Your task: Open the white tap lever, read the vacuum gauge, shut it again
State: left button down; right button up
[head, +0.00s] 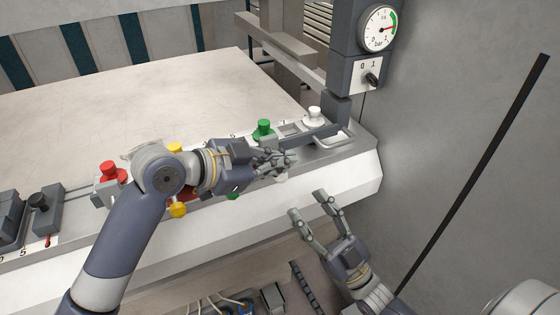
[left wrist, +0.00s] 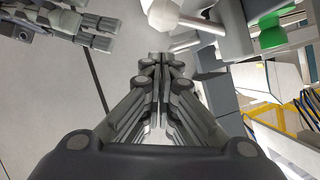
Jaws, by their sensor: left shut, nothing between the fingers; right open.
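The white tap lever (left wrist: 200,24) shows at the top of the left wrist view, joined to a round white end. In the head view only a bit of white (head: 281,179) shows under my left fingers; the rest is hidden. My left gripper (head: 287,161) is shut and empty at the panel's front edge. Its closed fingertips (left wrist: 161,60) are just short of the lever, with contact unclear. My right gripper (head: 309,205) is open and empty.
White (head: 314,117), green (head: 264,128) and red (head: 108,171) knobs stand along the panel top. A green tap (left wrist: 272,34) is beside the white one. A switch (head: 371,78) sits below the gauge. A grey wall (head: 450,150) bounds the right.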

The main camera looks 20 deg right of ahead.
jog(key=s+d+f+m+g+h, duration=0.25)
jog(key=f+g, duration=0.25)
jog(key=f, duration=1.4)
jog(key=s+d+f+m+g+h, duration=0.1)
jog(key=f+g+h, duration=0.35)
jog(key=f, duration=1.35)
jog(key=s+a+f+g, duration=0.2)
jog(key=s+f+g, duration=0.4)
jog(key=s+f, duration=0.8)
jog(key=s+a+f+g, duration=0.1)
jog(key=s+f+g, duration=0.2)
jog(key=s+f, duration=0.2)
jog(key=s+a+f+m+g+h, duration=0.1)
jog(key=s+f+g, duration=0.3)
jog(key=s, duration=0.8)
jog(key=shift+f, duration=0.95)
